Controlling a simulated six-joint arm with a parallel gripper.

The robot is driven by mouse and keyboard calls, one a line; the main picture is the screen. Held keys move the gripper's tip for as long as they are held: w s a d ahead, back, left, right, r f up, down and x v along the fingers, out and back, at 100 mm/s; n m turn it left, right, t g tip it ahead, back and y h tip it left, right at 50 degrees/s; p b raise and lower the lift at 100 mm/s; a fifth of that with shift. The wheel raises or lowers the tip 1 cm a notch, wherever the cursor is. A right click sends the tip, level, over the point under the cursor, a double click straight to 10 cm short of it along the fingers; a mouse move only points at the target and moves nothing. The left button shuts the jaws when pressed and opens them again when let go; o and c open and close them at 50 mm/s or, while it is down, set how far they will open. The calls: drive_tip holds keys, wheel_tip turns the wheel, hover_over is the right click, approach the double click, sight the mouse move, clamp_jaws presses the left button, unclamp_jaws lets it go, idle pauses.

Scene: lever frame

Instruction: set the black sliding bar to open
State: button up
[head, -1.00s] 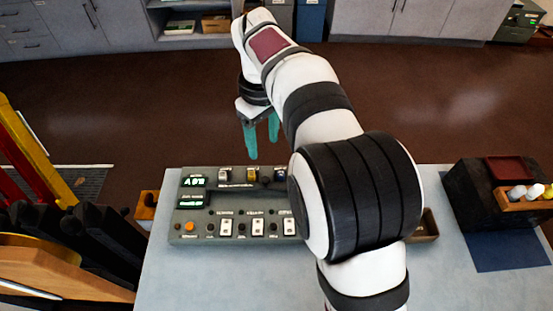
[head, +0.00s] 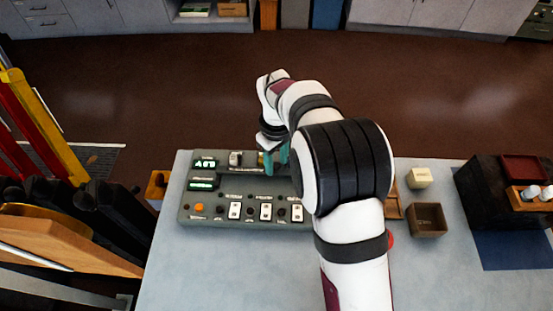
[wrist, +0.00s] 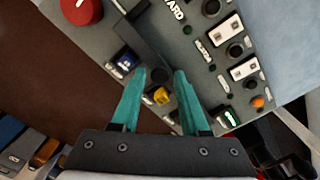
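The grey control panel (head: 208,219) lies on the table, its right part hidden by my arm in the head view. In the wrist view a long black strip (wrist: 144,38) crosses the panel between the lever row and the white switches; I take it for the sliding bar, but its setting cannot be read. My gripper (wrist: 166,72) has two teal fingers, apart and pointing down at the panel. The fingertips are close to the black strip's near end, with nothing clearly held. A yellow lever (wrist: 161,96) shows between the fingers and a blue one (wrist: 126,60) left of them.
A red knob (wrist: 81,8) is at the wrist view's upper left. White switches (wrist: 243,68) and an orange button (head: 199,207) are on the panel. To the right on the table stand an open brown box (head: 426,219) and a cream block (head: 419,178). The front table is clear.

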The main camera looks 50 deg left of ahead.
clamp_jaws()
idle(1.1)
